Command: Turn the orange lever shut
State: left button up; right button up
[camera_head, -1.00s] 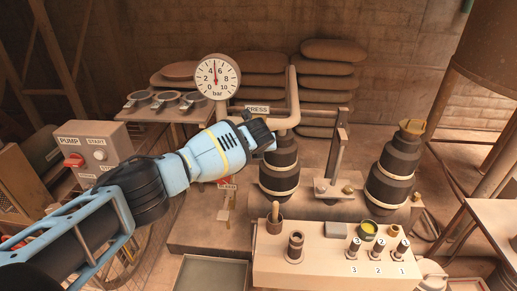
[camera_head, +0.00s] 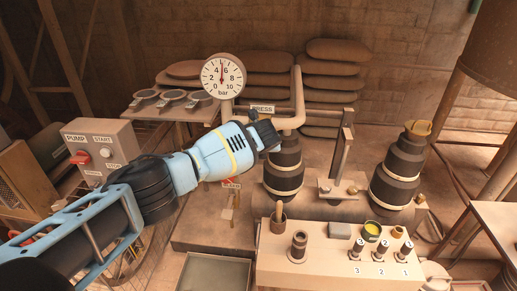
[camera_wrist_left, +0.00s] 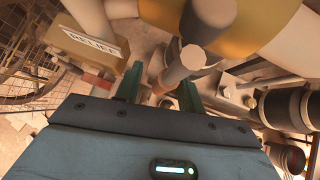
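My left gripper (camera_head: 270,136) reaches in from the left, in front of the pipe beside the PRESS label (camera_head: 262,108) and above a black stepped cylinder (camera_head: 284,172). In the left wrist view its two green fingers (camera_wrist_left: 160,90) stand apart. A grey rod (camera_wrist_left: 184,66) with a round end shows at the gap between them, with a small orange-brown part (camera_wrist_left: 166,78) below it. I cannot tell whether this is the orange lever or whether the fingers touch it. In the head view no orange lever is clearly seen; my gripper may hide it. My right gripper is not in view.
A pressure gauge (camera_head: 222,76) stands above and behind my gripper. A pump box (camera_head: 103,148) is at left. A RELIEF label (camera_wrist_left: 90,42) is close in the wrist view. A bench with numbered valves (camera_head: 340,268) is in front, and a tray (camera_head: 212,270) lies lower left.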

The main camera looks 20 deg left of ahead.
pick_arm(q)
jog(key=shift+d, duration=0.1)
